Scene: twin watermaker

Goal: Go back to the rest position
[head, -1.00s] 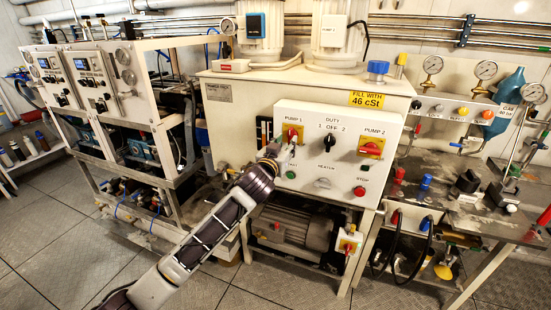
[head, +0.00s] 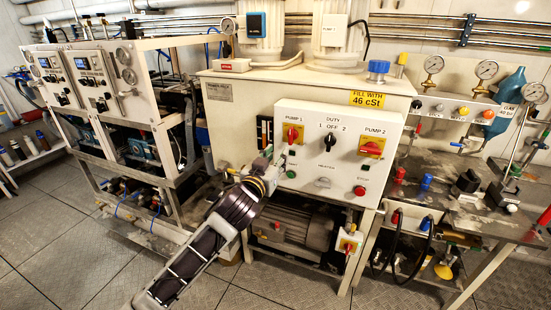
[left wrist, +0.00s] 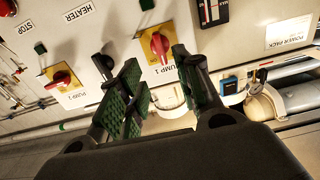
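My left gripper (head: 270,160) is in front of the left side of the white control panel (head: 330,184), below and left of the PUMP 1 switch. It also shows in the left wrist view (left wrist: 160,72), with its green-padded fingers spread apart and nothing between them. The PUMP 1 switch (head: 292,134), a red knob on a yellow plate, shows beyond the fingertips in the left wrist view (left wrist: 157,45), apart from them as far as I can tell. The PUMP 2 switch (head: 372,147) is at the panel's right. My right gripper is not in view.
The panel also has a black DUTY knob (head: 331,141) and a red STOP button (head: 359,190). A motor (head: 303,228) sits beneath. A white-framed rack (head: 115,100) stands left, and a cluttered bench (head: 470,212) right. The floor (head: 50,235) at lower left is open.

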